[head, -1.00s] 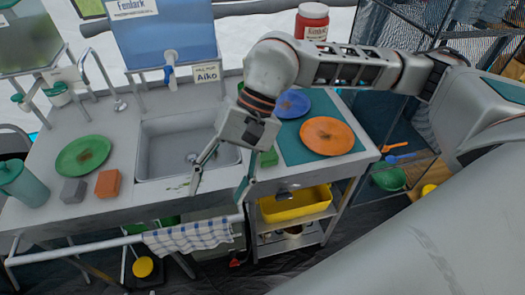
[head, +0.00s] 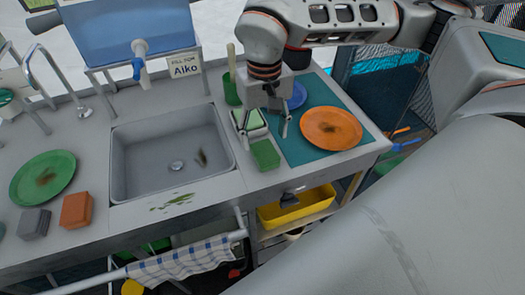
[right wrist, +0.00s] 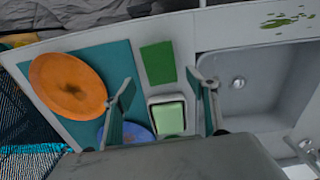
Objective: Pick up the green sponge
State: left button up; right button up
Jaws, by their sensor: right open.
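The green sponge (head: 265,155) is a dark green block lying flat on the counter between the sink and the teal mat, near the counter's front. It also shows whole in the right wrist view (right wrist: 158,62), ahead of the fingertips. My right gripper (head: 264,130) is open and empty, just behind the sponge and above the counter. In the right wrist view its two fingers (right wrist: 161,79) are spread, with the sponge between and beyond their tips. I cannot tell the exact height. My left gripper is not in view.
A light green bar in a white dish (right wrist: 169,115) lies under the gripper, behind the sponge. An orange plate (head: 331,127) and a partly hidden blue plate (head: 298,96) lie on the teal mat (head: 296,150). The sink (head: 140,165) is left of the sponge.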

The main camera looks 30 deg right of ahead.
aim_at(263, 147)
notch_tip(263, 147, down, 5)
jog(key=shift+w+f, duration=0.15)
jog(key=shift+f, duration=0.05)
jog(key=c, duration=0.9)
